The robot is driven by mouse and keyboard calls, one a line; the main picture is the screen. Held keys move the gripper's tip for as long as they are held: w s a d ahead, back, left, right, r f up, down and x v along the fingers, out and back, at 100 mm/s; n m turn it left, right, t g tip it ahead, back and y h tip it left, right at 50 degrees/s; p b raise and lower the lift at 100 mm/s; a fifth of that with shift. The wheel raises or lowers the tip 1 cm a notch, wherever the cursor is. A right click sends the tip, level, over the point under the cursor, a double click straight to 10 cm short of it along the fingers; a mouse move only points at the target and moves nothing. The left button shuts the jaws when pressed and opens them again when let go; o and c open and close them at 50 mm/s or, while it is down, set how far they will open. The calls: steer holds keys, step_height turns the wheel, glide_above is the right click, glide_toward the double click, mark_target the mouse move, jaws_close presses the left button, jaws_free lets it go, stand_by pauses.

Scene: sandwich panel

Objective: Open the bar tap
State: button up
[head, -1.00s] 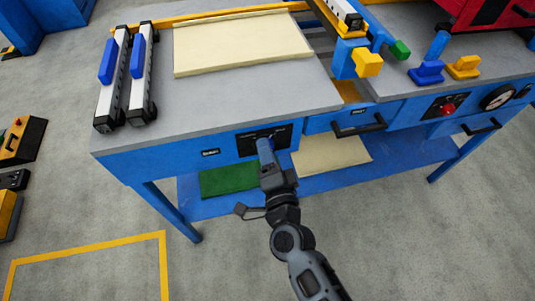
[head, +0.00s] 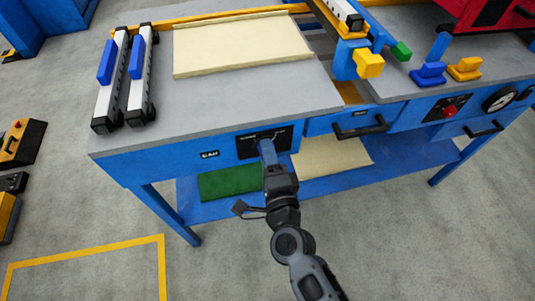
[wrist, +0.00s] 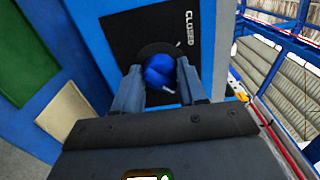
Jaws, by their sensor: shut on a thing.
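The bar tap is a blue handle (wrist: 160,72) on a round dark base, set on a black plate (head: 252,146) on the bench's blue front. In the wrist view the plate (wrist: 150,30) carries the word CLOSED and a small white mark beside the base. My gripper (wrist: 158,85) has one finger on each side of the blue handle and is shut on it. In the head view my gripper (head: 268,158) reaches the plate from below and hides part of it and of the handle.
A black drawer pull (head: 360,128) is to the right on the bench front. A red button (head: 449,110) and a gauge (head: 498,98) are farther right. Below, a lower shelf (head: 330,183) holds green and cream panels. Two bar clamps lie on the bench top at left.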

steer(key=o, duration=1.1)
steer(key=shift+c, duration=0.2)
steer(key=b+v, duration=0.1)
steer(key=v, duration=0.6)
steer(key=shift+s, duration=0.4)
steer(key=shift+d, duration=0.2)
steer(key=s+d+r+n+g+h, duration=0.1)
steer(key=s+d+r+n, duration=0.3)
steer(key=s+d, duration=0.3)
steer(key=s+d+r+n+h, duration=0.2)
steer(key=s+d+r+n, duration=0.2)
steer(key=s, duration=0.8)
steer(key=s+d+r+n+g+h, duration=0.1)
steer(key=s+d+r+n+h, duration=0.1)
steer(key=s+d+r+n, duration=0.3)
steer(key=s+d+n, duration=0.2)
steer(key=s+d, duration=0.2)
steer(key=s, duration=0.1)
steer(key=shift+s+d+g, duration=0.3)
steer(key=shift+s+d, duration=0.05)
steer(key=shift+s, duration=0.05)
